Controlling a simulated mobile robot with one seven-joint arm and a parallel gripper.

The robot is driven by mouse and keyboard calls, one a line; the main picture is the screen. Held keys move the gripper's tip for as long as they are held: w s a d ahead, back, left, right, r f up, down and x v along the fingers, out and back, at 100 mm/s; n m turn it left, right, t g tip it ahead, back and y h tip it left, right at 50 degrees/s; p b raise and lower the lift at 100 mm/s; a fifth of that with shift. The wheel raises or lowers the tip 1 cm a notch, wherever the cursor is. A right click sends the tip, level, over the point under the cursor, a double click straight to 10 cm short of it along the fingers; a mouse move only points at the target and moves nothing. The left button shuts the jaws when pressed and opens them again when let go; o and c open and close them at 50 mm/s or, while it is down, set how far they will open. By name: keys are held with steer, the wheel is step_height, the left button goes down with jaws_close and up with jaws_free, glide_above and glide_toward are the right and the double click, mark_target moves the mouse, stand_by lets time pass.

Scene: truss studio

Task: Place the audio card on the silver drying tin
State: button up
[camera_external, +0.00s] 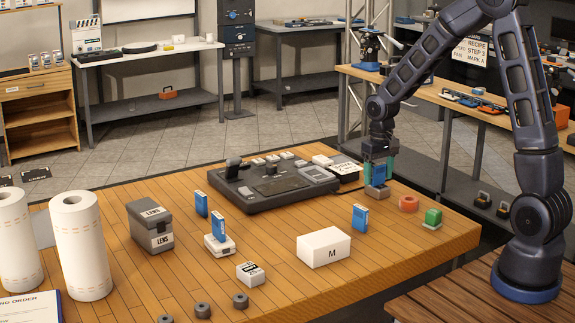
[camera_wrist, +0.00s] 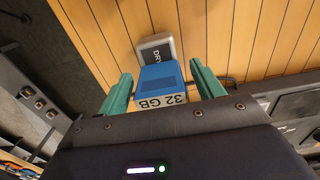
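A blue card with a "32 GB" label (camera_wrist: 162,86) stands between my fingers, and it also shows in the external view (camera_external: 378,174); no marking I can read calls it audio. Beneath it is a small silver-grey tin with "DRY" lettering (camera_wrist: 156,50), seen in the external view (camera_external: 377,193) near the table's back right. The card appears to stand on this tin. My gripper (camera_external: 378,165) points down around the card. In the wrist view its green fingers (camera_wrist: 162,72) stand apart from the card with a narrow gap on each side.
Other blue cards stand at the console's left (camera_external: 201,204), on a white tin (camera_external: 219,246) and near the right (camera_external: 360,218).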

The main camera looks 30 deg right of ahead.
mark_target(380, 165)
step_height(380, 165, up, 12)
steer(key=shift+f, duration=0.2)
steer(key=shift+s+d+r, duration=0.1)
steer(key=shift+s+r, duration=0.05)
steer(key=shift+r, duration=0.35)
steer(key=s+d+r+t, duration=0.1)
steer(key=s+d+r, duration=0.2)
steer(key=s, duration=0.6)
steer(key=s+d+r+t, duration=0.2)
steer(key=s+d+r, duration=0.1)
steer(key=s, duration=0.7)
steer(key=s+d+r+t, duration=0.1)
steer(key=s+d+r, duration=0.2)
steer(key=s, duration=0.6)
steer(key=shift+s+d+r+t, duration=0.15)
steer(key=shift+r+t, duration=0.15)
steer(key=shift+r, duration=0.4)
